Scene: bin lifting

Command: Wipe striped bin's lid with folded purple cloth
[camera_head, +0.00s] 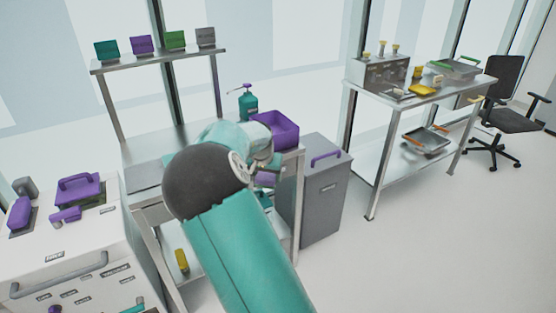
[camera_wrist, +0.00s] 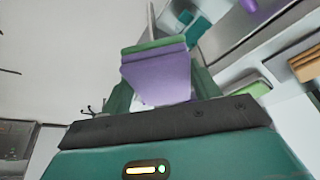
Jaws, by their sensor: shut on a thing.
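My gripper (camera_wrist: 157,95) is shut on a flat purple piece, which looks like the folded purple cloth (camera_wrist: 158,76); a green edge runs along its top. In the head view, a bit of purple (camera_head: 266,179) shows by the end of my arm, beside the steel table. My arm hides most of the gripper there. A grey bin (camera_head: 318,205) with a closed lid (camera_head: 313,148) and a purple lid handle (camera_head: 325,158) stands on the floor just right of the arm's end. I cannot make out stripes on it.
A steel table (camera_head: 150,157) holds a purple tub (camera_head: 285,132) and a teal pump bottle (camera_head: 248,104). A white cabinet (camera_head: 70,250) is at the left. A second steel table (camera_head: 415,97) and a black chair (camera_head: 505,95) stand at the right. The floor in front of the bin is clear.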

